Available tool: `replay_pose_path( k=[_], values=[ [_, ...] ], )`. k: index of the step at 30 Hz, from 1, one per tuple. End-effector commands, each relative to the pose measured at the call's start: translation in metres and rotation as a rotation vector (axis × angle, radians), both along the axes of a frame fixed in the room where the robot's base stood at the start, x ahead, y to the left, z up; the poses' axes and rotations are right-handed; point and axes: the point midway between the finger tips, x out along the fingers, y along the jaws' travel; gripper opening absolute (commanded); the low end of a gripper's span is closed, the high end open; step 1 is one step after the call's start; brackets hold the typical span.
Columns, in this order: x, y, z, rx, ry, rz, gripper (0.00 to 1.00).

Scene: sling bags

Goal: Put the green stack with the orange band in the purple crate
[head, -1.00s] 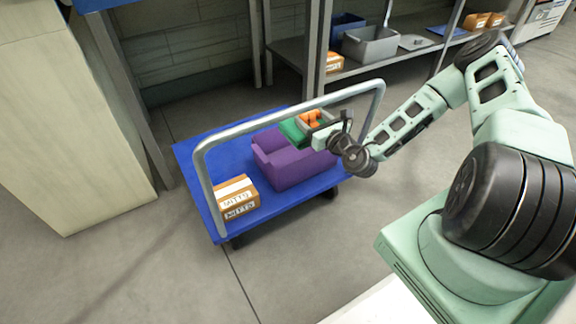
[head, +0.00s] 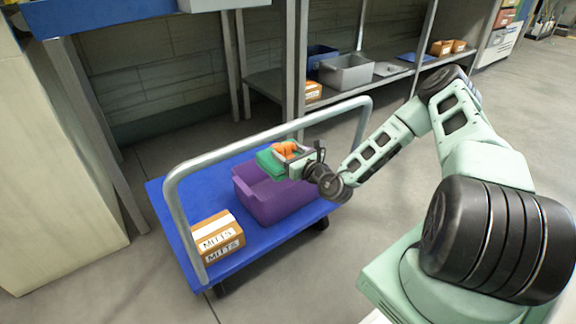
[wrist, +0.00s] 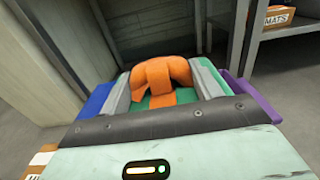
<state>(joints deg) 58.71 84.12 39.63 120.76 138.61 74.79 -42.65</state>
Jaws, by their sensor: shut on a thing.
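The green stack (head: 270,160) with its orange band is held by my gripper (head: 291,154) above the purple crate (head: 272,203). The crate stands on the blue cart, and its inside is partly hidden by the stack and gripper. In the wrist view the orange band (wrist: 160,77) lies bunched between the two grey fingers of my gripper (wrist: 164,85), with green cloth below it. A bit of the purple crate (wrist: 262,102) shows at the right. I cannot tell whether the stack touches the crate's rim.
The blue cart (head: 172,207) has a grey rail handle (head: 250,132) close to my arm. A cardboard box marked MITTS (head: 217,238) sits on the cart's near left. A shelf behind holds a grey bin (head: 347,72) and boxes.

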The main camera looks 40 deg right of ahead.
Motion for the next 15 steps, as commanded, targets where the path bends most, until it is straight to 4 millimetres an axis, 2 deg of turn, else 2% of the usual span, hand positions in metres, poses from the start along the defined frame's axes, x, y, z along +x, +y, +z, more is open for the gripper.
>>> replay_pose_path(
  k=[1,5,15],
  values=[
    [0.000,0.000,-0.011,0.001,0.000,-0.001,0.23],
    [0.000,0.000,-0.028,0.001,0.000,-0.001,0.23],
    [0.000,0.000,-0.028,0.000,-0.001,-0.001,0.23]
  ],
)
